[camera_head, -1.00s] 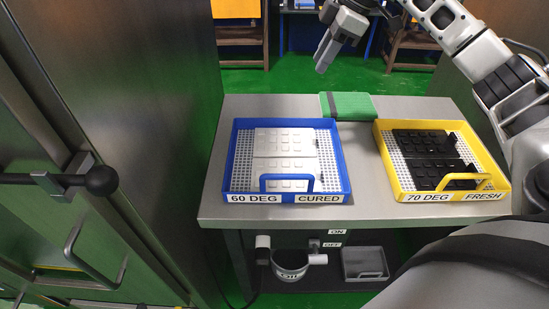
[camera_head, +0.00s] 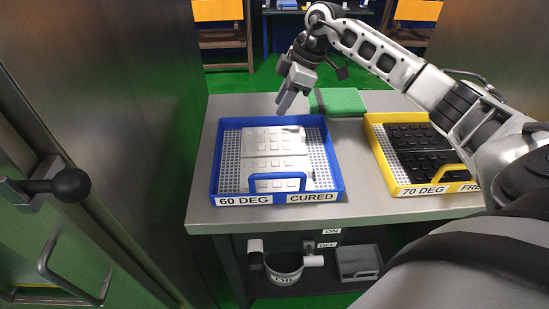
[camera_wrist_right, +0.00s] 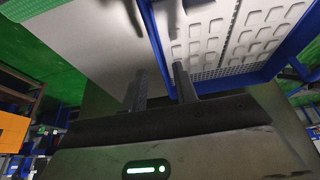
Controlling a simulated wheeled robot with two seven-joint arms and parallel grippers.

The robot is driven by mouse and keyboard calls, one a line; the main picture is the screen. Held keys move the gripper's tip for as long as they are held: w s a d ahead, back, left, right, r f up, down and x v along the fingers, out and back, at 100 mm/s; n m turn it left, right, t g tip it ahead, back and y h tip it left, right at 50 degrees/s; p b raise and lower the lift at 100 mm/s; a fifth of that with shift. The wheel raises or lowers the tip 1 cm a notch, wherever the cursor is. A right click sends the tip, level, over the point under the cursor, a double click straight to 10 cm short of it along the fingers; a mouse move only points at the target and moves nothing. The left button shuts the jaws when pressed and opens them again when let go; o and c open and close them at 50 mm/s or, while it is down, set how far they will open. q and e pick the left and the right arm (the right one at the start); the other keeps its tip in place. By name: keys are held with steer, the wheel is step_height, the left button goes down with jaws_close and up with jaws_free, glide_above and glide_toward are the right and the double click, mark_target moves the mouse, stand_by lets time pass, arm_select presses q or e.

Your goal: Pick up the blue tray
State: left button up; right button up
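The blue tray (camera_head: 335,172) sits on the left half of the grey table in the head view. Its front is labelled 60 DEG CURED and has a blue handle (camera_head: 277,176). White studded plates (camera_head: 270,141) lie in it on a perforated bottom. My right gripper (camera_head: 284,103) is above the table, near the tray's far edge, fingers pointing down. In the right wrist view its two fingers (camera_wrist_right: 160,90) are apart with nothing between them, and the blue tray's wall (camera_wrist_right: 157,45) shows just beyond. My left gripper is not in view.
A yellow tray (camera_head: 373,135) with black plates, labelled 70 DEG, stands at right, partly hidden by my arm. A green cloth or pad (camera_head: 340,101) lies at the back. A metal cabinet with a black knob (camera_head: 70,185) stands at left. An oil bucket (camera_head: 284,267) is below.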

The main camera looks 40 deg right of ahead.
mark_target(273, 127)
steer(key=shift+x, duration=2.15)
steer(key=shift+s+d+f, duration=0.1)
steer(key=shift+s+d, duration=0.05)
steer(key=shift+s, duration=0.05)
jaws_close()
steer(key=shift+f, duration=0.1)
steer(key=shift+d, duration=0.1)
